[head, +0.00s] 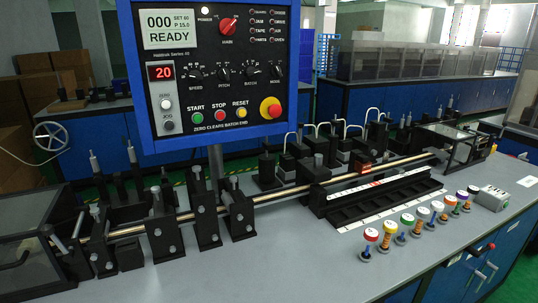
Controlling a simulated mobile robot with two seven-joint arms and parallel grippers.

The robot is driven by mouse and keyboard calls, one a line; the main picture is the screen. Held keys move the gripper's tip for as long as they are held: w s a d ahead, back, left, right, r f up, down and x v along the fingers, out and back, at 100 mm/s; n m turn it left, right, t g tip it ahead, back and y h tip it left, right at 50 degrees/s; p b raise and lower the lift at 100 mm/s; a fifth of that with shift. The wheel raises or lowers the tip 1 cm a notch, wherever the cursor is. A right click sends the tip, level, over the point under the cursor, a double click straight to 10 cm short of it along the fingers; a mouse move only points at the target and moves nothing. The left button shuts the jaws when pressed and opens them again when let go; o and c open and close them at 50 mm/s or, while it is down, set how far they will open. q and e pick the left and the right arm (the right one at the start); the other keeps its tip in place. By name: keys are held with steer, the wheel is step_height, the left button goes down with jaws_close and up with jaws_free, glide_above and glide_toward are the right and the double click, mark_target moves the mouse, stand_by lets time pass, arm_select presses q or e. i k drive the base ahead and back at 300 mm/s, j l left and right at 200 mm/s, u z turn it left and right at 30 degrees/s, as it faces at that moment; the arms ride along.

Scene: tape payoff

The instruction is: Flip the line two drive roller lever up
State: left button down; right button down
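Neither of my grippers shows in the head view. A machine line with a long metal rod (290,191) runs across the grey bench, from the clear-walled box at the left to the right end. Black blocks with grey upright posts (196,174) stand along its left half. Behind the rod, several black units carry pale bent handles or tubes (373,112). More grey upright posts (94,162) stand farther back at the left. No readable label marks a line two drive roller lever, so I cannot tell which part it is or its position.
A blue control panel (186,132) reading READY stands on a post and hides part of the bench behind. Several colour-capped pieces (387,237) stand at the front right beside a black tray (380,201). Clear boxes stand at the left (35,235) and right.

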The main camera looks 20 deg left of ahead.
mark_target(47, 230)
steer(key=u, duration=2.1)
